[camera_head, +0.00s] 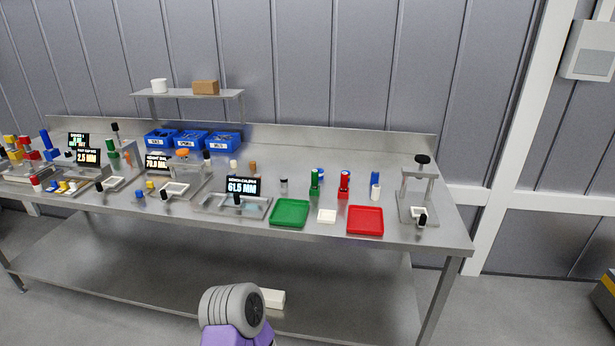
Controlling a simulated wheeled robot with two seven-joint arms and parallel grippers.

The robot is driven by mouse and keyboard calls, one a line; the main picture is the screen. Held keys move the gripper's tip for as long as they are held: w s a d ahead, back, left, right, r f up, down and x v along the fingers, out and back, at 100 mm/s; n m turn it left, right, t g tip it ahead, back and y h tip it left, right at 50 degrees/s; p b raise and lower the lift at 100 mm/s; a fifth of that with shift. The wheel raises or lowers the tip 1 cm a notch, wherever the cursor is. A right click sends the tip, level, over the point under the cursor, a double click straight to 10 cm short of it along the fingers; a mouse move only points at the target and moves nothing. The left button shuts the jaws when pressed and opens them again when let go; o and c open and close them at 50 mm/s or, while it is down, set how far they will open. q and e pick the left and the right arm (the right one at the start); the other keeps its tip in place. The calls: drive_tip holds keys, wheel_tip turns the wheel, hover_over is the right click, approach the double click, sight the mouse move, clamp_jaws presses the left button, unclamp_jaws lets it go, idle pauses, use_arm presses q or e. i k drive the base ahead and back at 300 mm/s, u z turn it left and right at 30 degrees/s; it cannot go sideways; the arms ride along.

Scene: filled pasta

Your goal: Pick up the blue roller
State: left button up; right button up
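Several small blue pieces show on the steel workbench (330,248), and I cannot tell for sure which is the blue roller. A blue-topped cylinder with a white lower part (375,185) stands upright right of a red one. Another blue piece (320,173) is partly hidden behind the green cylinder (314,183). A blue upright piece (47,143) stands at the far left among yellow and red ones. A small blue piece (140,195) sits on the bench left of centre. Neither gripper shows; only a purple and grey part of mine is at the bottom.
A green tray (274,222) and a red tray (350,226) lie near the front edge. A metal press-like stand (404,190) is at the right end. Blue bins (160,150) and a raised shelf (220,95) are at the back. Display signs (243,186) and fixtures crowd the left half.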

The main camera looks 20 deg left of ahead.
sight(375, 178)
drive_tip(key=u, duration=1)
drive_tip(key=i, duration=0.35)
